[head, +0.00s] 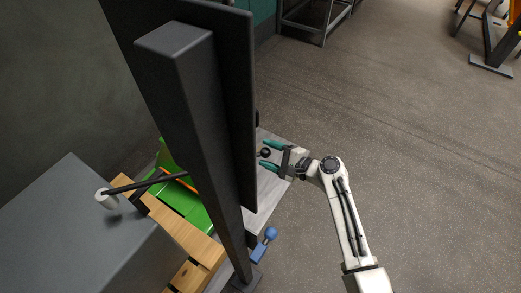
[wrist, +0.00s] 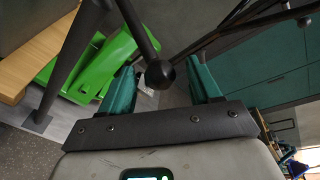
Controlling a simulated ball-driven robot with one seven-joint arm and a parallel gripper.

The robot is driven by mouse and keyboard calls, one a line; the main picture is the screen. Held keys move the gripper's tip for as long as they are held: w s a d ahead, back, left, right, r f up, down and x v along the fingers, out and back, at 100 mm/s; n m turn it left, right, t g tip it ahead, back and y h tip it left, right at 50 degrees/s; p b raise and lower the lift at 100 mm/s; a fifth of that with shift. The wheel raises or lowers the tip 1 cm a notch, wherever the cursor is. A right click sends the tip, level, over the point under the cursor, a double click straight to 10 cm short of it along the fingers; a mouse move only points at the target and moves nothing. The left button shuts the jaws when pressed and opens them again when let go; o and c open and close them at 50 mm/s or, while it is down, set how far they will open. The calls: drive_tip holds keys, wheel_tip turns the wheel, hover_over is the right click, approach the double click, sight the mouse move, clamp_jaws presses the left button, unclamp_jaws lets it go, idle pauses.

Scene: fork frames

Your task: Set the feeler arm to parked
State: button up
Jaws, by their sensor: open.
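The feeler arm seems to be the dark rod (head: 150,182) with a white roller (head: 103,197) at its left end, over the grey block. Its middle is hidden behind a dark post. A black ball knob (head: 265,153), in line with the rod, shows on the post's right side. In the wrist view the knob (wrist: 160,74) ends a dark rod. My gripper (head: 268,156) is open, with its teal fingers on either side of the knob. In the wrist view, gaps show between the knob and both fingers (wrist: 162,84). I see no parked mark.
A tall dark post (head: 195,120) and panel (head: 235,90) stand left of my gripper. Below are a green part (head: 187,205), wooden boards (head: 188,235) and a blue knob (head: 270,233). A large grey block (head: 75,230) is at left.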

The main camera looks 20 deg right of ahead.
drive_tip(key=shift+x, duration=1.8)
drive_tip(key=shift+c, duration=0.4)
clamp_jaws()
